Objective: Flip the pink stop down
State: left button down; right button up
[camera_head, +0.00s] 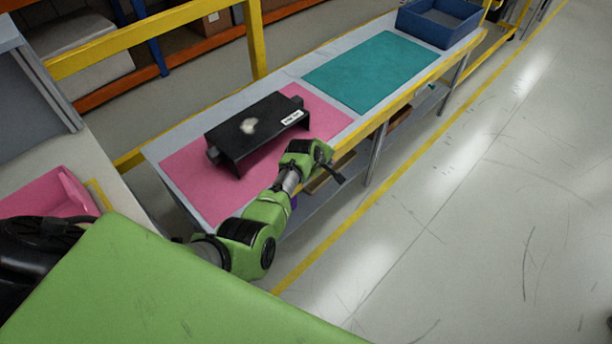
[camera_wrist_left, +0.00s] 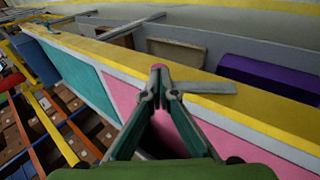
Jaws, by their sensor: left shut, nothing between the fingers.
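My left gripper (camera_head: 335,174) is at the yellow front edge of the bench, near the corner of the pink mat. In the left wrist view its fingers (camera_wrist_left: 160,76) meet at the tips, with nothing between them. A small pink piece (camera_wrist_left: 158,66) shows just beyond the fingertips and may be the pink stop. A flat grey bar (camera_wrist_left: 208,87) lies beside the tips across the yellow edge; I cannot tell whether it belongs to the stop or whether the fingers touch it. The stop cannot be made out in the head view. My right gripper is not in view.
A black dashboard module (camera_head: 258,128) stands on the pink mat (camera_head: 185,172). A teal mat (camera_head: 370,68) and a blue crate (camera_head: 418,27) are farther along the bench. A purple box (camera_wrist_left: 268,76) sits under the bench edge. The floor to the right is clear.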

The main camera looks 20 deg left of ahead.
pick_arm(q)
jog(key=f+b, duration=0.1)
jog(key=w+f+g+b, duration=0.1)
jog(key=shift+w+d+g+b, duration=0.2)
jog(key=shift+d+g+b, duration=0.1)
jog(key=shift+d, duration=0.05)
jog(key=b+x, duration=0.2)
jog(key=b, duration=0.1)
jog(key=shift+w+d+f, duration=0.1)
jog(key=shift+w+d, duration=0.05)
jog(key=shift+d, duration=0.1)
jog(key=shift+w+d+f+b, duration=0.15)
jog(key=shift+f+b, duration=0.25)
jog(key=shift+b, duration=0.4)
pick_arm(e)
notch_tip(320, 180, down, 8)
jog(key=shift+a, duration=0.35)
